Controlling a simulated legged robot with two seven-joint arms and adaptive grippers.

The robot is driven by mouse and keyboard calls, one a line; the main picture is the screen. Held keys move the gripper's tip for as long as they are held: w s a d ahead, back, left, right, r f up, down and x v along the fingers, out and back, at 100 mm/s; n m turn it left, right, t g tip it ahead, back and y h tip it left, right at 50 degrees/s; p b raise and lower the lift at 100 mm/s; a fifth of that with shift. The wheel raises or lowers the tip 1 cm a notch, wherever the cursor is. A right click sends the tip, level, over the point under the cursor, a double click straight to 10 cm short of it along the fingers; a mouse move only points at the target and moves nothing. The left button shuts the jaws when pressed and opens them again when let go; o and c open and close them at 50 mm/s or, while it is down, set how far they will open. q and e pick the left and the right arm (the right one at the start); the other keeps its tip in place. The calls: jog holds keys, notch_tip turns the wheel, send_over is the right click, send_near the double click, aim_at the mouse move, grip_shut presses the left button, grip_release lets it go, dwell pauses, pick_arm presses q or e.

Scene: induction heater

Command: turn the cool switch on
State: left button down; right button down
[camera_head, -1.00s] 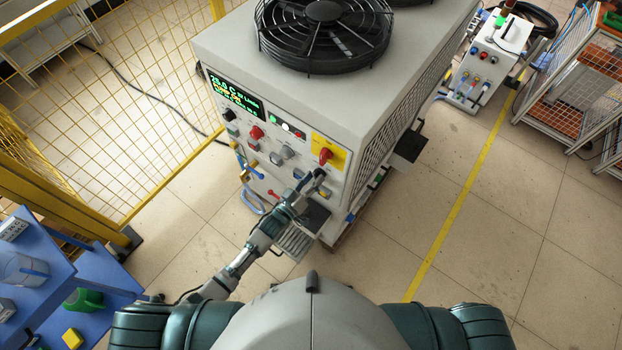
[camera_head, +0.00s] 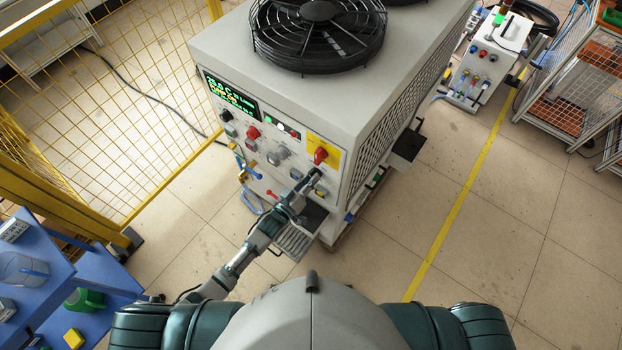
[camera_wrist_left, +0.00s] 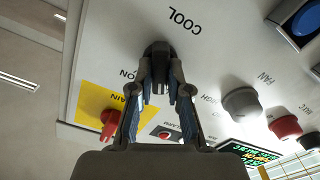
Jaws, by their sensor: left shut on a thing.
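The cool switch is a dark knob (camera_wrist_left: 158,55) on the white front panel, under the printed word COOL in the left wrist view. My left gripper (camera_wrist_left: 160,82) has a finger on each side of the knob and is shut on it. In the head view my left gripper (camera_head: 312,178) reaches the lower right of the machine's panel, below the red main switch (camera_head: 320,155). There the gripper hides the cool switch. The main switch on its yellow plate also shows in the left wrist view (camera_wrist_left: 109,122). My right gripper is not in view.
The machine (camera_head: 370,110) carries a fan (camera_head: 318,40) on top. Other knobs, a red one (camera_head: 253,132) among them, and a lit display (camera_head: 230,97) share the panel. A yellow mesh fence (camera_head: 110,110) and a blue table (camera_head: 60,300) stand at the left.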

pick_arm(q)
jog(key=shift+m+p, duration=0.5)
jog(key=shift+m, duration=3.1)
jog(key=c, duration=1.1)
grip_release()
jog(key=shift+f, duration=0.1)
jog(key=v, duration=1.2)
